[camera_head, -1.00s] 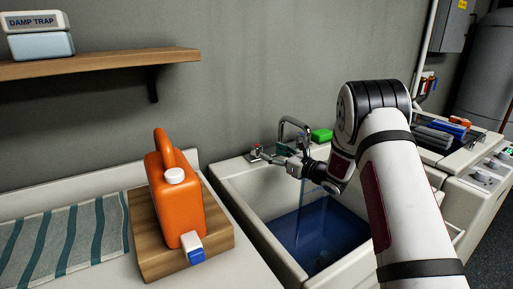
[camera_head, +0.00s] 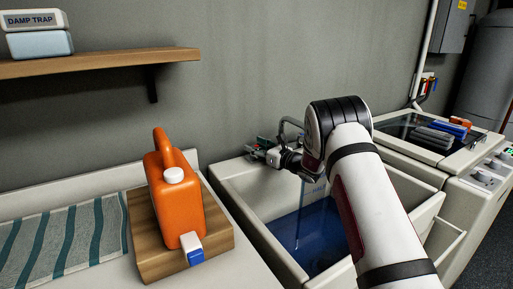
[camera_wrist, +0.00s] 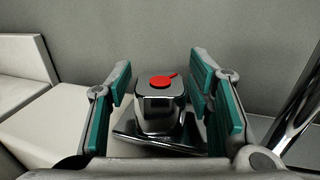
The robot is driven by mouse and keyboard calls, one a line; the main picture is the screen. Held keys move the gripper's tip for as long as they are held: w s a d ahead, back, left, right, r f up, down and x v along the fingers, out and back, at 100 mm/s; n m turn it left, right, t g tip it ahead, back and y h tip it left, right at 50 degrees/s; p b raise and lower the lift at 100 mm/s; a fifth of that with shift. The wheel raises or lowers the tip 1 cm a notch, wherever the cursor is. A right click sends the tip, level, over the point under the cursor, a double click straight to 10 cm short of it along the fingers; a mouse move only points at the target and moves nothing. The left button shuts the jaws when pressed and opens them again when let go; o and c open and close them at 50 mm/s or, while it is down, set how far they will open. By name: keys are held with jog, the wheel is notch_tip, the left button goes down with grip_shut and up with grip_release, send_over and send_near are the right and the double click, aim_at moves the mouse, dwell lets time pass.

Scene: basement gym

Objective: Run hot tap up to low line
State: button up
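The hot tap knob (camera_wrist: 160,105), chrome with a red top, stands between the teal-padded fingers of my gripper (camera_wrist: 165,112) in the wrist view. A gap shows on each side of the knob, so the fingers are open around it and apart from it. In the head view my gripper (camera_head: 262,152) is at the back left of the sink (camera_head: 252,222). A thin stream (camera_head: 301,210) falls from the curved spout (camera_head: 284,124) into blue-looking water (camera_head: 300,245). Faint lettering shows on the inner back wall; a low line cannot be made out.
An orange jug (camera_head: 172,205) stands on a wooden board (camera_head: 150,262) on the left counter, beside a striped cloth (camera_head: 65,240). A shelf (camera_head: 100,64) is above. A washer (camera_head: 465,180) stands right of the sink. In the wrist view the spout (camera_wrist: 300,105) rises close at right.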

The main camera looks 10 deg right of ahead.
jog(key=c, duration=0.6)
jog(key=shift+y+b, duration=0.3)
jog(key=shift+b, duration=0.05)
jog(key=n+g+y+b, duration=0.1)
jog(key=b, duration=0.1)
jog(key=n+g+y+b, duration=0.1)
jog(key=b, duration=0.1)
jog(key=shift+w+d+f+n, duration=0.1)
jog(key=shift+d+f+n, duration=0.05)
jog(key=shift+f+n, duration=0.15)
jog(key=n+g+y+b, duration=0.2)
jog(key=g+y+b, duration=0.1)
jog(key=b, duration=0.1)
jog(key=shift+r+n+g, duration=0.15)
jog(key=shift+n+g, duration=0.15)
jog(key=shift+g, duration=0.1)
jog(key=shift+r+n+g+y+b, duration=0.1)
jog(key=shift+n+g+y+b, duration=0.25)
jog(key=shift+g+b, duration=0.2)
jog(key=o, duration=1.2)
